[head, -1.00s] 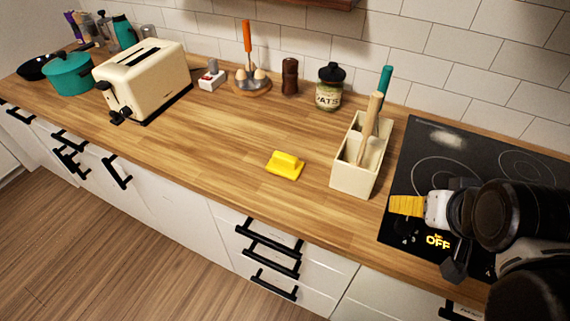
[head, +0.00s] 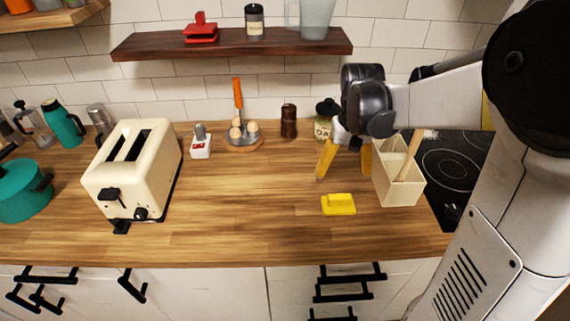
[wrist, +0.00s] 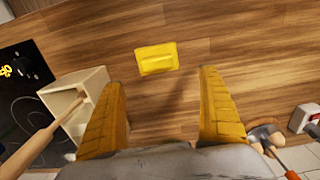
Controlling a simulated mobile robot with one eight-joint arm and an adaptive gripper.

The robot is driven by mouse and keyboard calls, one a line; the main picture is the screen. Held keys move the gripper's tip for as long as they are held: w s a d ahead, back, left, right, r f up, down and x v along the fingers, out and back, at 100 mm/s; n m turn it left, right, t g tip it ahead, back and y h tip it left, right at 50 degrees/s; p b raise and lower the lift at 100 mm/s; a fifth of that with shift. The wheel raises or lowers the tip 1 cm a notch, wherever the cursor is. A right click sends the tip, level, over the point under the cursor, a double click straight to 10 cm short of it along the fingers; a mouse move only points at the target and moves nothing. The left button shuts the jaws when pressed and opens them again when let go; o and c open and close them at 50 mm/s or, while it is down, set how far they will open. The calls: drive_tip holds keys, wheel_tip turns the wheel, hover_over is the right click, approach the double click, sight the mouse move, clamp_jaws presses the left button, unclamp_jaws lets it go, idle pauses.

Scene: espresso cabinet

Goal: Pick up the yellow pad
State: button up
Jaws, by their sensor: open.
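The yellow pad (head: 338,204) lies flat on the wooden counter near its front edge, left of and in front of the cream utensil holder. In the wrist view the yellow pad (wrist: 157,58) is whole and uncovered, beyond my fingertips and between their lines. My gripper (head: 343,172) points down above the counter, behind the pad in the head view, with its yellow fingers spread and nothing between them. In the wrist view my gripper (wrist: 162,78) is also open and empty.
The cream utensil holder (head: 400,186) with a wooden utensil stands close to my right finger. The black cooktop (head: 455,165) is to its right. A jar (head: 324,122) stands behind my gripper. A dark shelf (head: 230,43) hangs above. The counter between toaster (head: 133,170) and pad is clear.

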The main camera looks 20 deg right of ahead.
drive_tip(key=b, duration=0.2)
hover_over(340, 196)
wheel_tip(340, 196, down, 5)
drive_tip(key=shift+f, duration=0.1)
wheel_tip(340, 196, down, 6)
drive_tip(key=b, duration=0.2)
drive_tip(key=shift+b, duration=0.3)
drive_tip(key=c, duration=1.3)
